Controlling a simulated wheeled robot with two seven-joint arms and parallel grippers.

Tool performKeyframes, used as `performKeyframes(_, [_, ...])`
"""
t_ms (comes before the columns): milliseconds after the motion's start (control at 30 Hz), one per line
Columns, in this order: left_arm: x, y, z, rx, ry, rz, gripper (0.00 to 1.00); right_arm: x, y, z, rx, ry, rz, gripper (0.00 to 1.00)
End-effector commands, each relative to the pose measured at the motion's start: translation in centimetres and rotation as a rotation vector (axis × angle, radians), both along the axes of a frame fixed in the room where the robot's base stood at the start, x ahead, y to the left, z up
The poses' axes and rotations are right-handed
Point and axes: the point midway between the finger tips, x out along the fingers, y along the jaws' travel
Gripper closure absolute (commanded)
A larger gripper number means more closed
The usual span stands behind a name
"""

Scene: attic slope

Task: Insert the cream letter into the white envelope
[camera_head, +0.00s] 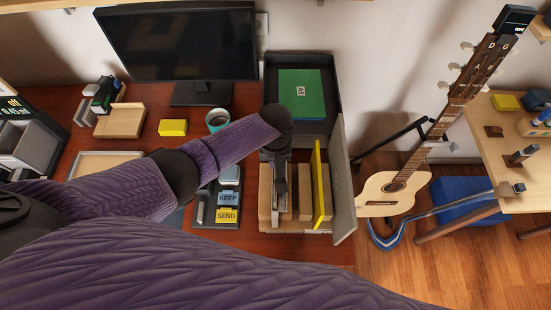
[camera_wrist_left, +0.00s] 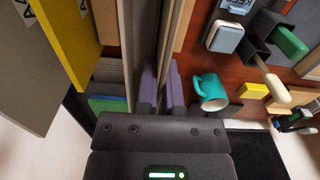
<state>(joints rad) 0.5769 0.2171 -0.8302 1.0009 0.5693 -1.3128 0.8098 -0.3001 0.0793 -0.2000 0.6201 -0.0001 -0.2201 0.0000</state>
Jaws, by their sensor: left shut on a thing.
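My left gripper (camera_head: 279,200) points down into a cardboard-coloured sorter (camera_head: 303,227) with upright dividers in the head view. In the left wrist view its long grey fingers (camera_wrist_left: 159,25) are close together on something thin, mostly hidden between them. I cannot tell whether that is the cream letter. I can make out neither a cream letter nor a white envelope clearly in either view. My right gripper is not in view.
A yellow panel (camera_head: 320,185) and grey panel (camera_head: 343,185) stand right of the gripper. Behind is a black tray (camera_head: 270,85) with a green A5 item (camera_head: 301,95). Left are KEEP and SEND labels (camera_head: 228,206) and a teal mug (camera_head: 217,119). A guitar (camera_head: 393,195) stands right.

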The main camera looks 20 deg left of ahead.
Motion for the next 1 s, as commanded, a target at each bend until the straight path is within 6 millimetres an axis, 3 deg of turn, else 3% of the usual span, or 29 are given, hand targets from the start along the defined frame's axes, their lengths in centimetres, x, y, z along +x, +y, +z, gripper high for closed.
performKeyframes(167, [0.0,0.0,-0.7,-0.001,0.001,0.001,1.00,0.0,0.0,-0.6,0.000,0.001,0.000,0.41])
performKeyframes(200, [0.0,0.0,-0.7,-0.001,0.001,0.001,0.89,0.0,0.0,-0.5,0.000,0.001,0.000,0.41])
performKeyframes(400, [0.0,0.0,-0.6,0.000,0.001,0.001,0.50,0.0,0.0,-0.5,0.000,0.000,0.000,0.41])
performKeyframes(667, [0.0,0.0,-0.5,0.000,0.001,0.001,0.50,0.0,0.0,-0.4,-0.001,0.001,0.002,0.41])
performKeyframes(1000, [0.0,0.0,5.9,-0.002,-0.002,0.000,0.50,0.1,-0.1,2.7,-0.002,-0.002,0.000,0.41])
